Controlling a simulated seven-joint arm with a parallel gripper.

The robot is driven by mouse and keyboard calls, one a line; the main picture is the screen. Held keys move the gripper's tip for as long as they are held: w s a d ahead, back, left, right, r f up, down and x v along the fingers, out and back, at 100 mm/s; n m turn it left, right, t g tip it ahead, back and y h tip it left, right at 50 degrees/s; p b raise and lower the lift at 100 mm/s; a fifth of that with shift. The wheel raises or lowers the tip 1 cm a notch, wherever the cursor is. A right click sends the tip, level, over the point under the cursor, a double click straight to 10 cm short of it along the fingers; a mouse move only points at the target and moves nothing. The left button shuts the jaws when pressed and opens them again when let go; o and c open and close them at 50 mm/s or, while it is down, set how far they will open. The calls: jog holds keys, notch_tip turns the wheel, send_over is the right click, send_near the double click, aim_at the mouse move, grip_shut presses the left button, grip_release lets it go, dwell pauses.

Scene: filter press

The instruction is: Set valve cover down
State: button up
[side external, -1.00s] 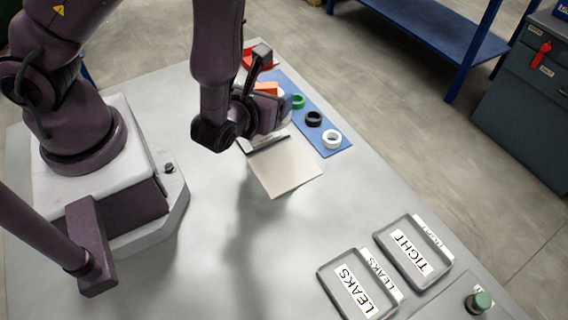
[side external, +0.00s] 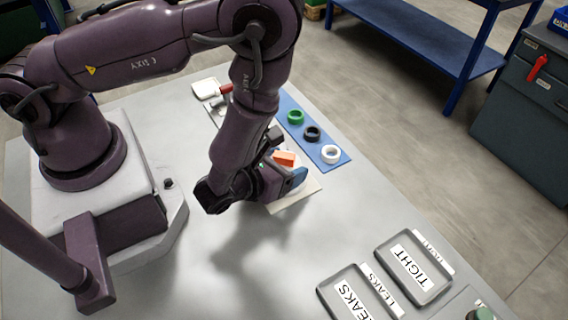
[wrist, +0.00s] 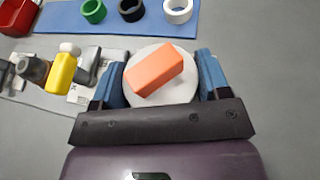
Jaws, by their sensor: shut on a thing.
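The valve cover looks like a round white disc with an orange block on top (wrist: 160,76). In the wrist view it sits between the two blue fingers of my gripper (side external: 284,174), which is shut on it. In the side view the orange block (side external: 284,159) shows beside my wrist, and the rest of the cover is mostly hidden. My gripper is over the cream plate (side external: 310,190) on the table. I cannot tell whether the cover touches the plate.
A blue mat (side external: 322,138) holds green, black and white rings behind my gripper. A red-handled item (side external: 226,89) lies at the back. TIGHT (side external: 413,265) and LEAKS (side external: 350,300) trays stand at front right.

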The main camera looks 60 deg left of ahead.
jog(key=shift+f, duration=0.15)
jog(key=o, duration=1)
jog(key=shift+f, duration=0.1)
jog(key=shift+c, duration=0.2)
